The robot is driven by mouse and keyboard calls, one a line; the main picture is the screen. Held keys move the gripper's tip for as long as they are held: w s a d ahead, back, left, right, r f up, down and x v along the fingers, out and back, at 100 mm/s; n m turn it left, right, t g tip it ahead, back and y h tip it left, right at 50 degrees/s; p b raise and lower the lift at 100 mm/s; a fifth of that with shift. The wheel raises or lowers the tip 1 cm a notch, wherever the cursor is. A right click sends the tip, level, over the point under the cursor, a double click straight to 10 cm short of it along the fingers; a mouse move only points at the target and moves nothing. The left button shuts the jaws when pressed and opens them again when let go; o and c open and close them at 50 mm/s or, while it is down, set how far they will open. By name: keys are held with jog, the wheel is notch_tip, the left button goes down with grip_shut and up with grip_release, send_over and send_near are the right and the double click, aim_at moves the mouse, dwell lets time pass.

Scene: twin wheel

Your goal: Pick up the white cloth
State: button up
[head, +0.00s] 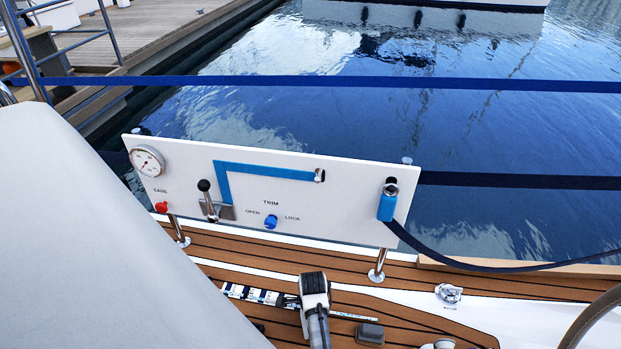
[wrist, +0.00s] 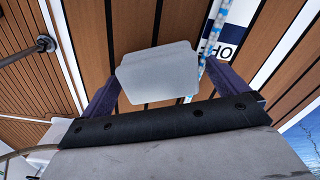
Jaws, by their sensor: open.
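A pale grey-white, flat-faced piece, which I take to be the folded white cloth (wrist: 157,72), shows in the wrist view over the teak deck. It lies between the two dark fingers of my gripper (wrist: 158,88), which are apart. I cannot tell whether either finger touches it. In the head view my gripper (head: 314,285) is low over the deck at the bottom centre, and I cannot make out the cloth there.
A white control panel (head: 290,199) on steel posts stands beyond the gripper, with water behind it. A flag-patterned strip (head: 262,295) lies left of the gripper. A dark grey block (head: 370,334) and a shiny deck fitting (head: 448,293) are to the right. A large pale surface (head: 90,240) fills the left.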

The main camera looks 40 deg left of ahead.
jog(key=shift+f, duration=0.1)
jog(key=shift+c, duration=0.5)
jog(key=c, duration=1)
jog(key=shift+r, duration=0.2)
jog(key=shift+c, duration=0.2)
notch_tip(320, 180, up, 20)
jog(key=p, duration=0.5)
jog(key=shift+f+p, duration=0.15)
jog(key=shift+p, duration=0.2)
jog(key=shift+f, duration=0.1)
